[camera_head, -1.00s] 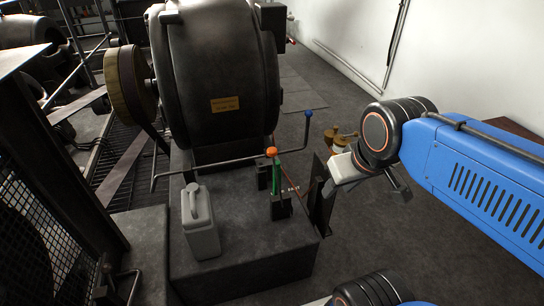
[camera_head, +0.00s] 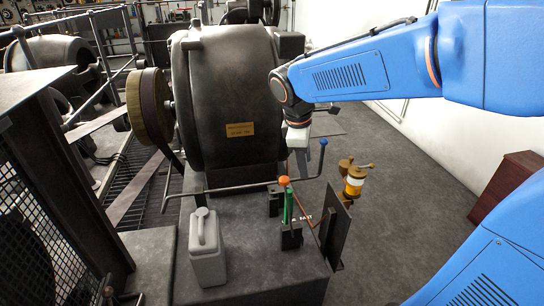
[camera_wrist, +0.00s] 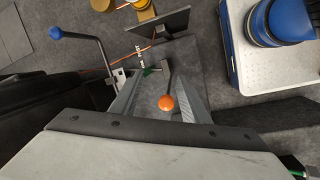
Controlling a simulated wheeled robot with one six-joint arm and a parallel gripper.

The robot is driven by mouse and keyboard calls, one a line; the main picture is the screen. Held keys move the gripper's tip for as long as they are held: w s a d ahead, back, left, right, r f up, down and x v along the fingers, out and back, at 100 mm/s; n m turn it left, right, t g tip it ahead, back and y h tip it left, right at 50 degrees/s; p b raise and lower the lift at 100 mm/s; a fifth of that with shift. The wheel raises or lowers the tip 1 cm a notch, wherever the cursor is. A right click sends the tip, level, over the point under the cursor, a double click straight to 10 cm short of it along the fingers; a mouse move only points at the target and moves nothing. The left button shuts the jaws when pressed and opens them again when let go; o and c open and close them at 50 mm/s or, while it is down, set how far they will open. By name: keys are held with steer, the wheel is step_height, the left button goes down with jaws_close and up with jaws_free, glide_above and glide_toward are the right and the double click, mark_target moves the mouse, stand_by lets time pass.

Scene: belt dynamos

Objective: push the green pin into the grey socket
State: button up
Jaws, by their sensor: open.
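The green pin (camera_head: 288,206) stands upright at a dark grey block (camera_head: 291,238) on the machine's plinth. I cannot tell whether this block is the grey socket, or how deep the pin sits. In the wrist view the green part (camera_wrist: 151,71) is small, and the orange knob (camera_wrist: 166,103) on a grey rod appears between the fingers. My gripper (camera_head: 301,165) points down above and behind the pin. In the wrist view my gripper (camera_wrist: 160,88) is open and empty.
A bent lever with a blue knob (camera_head: 323,142) runs close by the pin. A dark upright plate (camera_head: 335,228) and a brass-and-amber oiler (camera_head: 355,182) stand to the right. A grey jug (camera_head: 207,250) stands left on the plinth. The large dark dynamo (camera_head: 230,95) rises behind.

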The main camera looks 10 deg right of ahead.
mark_target(289, 191)
steer(key=w+a+f+n+h, duration=0.1)
steer(key=w+a+f+n, duration=0.25)
steer(key=w, duration=0.25)
steer(key=w+a+f+n+h, duration=0.1)
steer(key=w+a+f+n, duration=0.15)
steer(key=w+a, duration=0.2)
steer(key=shift+n+g, duration=0.4)
steer(key=x, duration=1.1)
steer(key=w+x, duration=0.1)
steer(key=x, duration=0.4)
steer(key=shift+d+f, duration=0.15)
steer(key=shift+d, duration=0.4)
jaws_close()
steer(key=shift+r, duration=2.3)
steer(key=shift+w, duration=0.1)
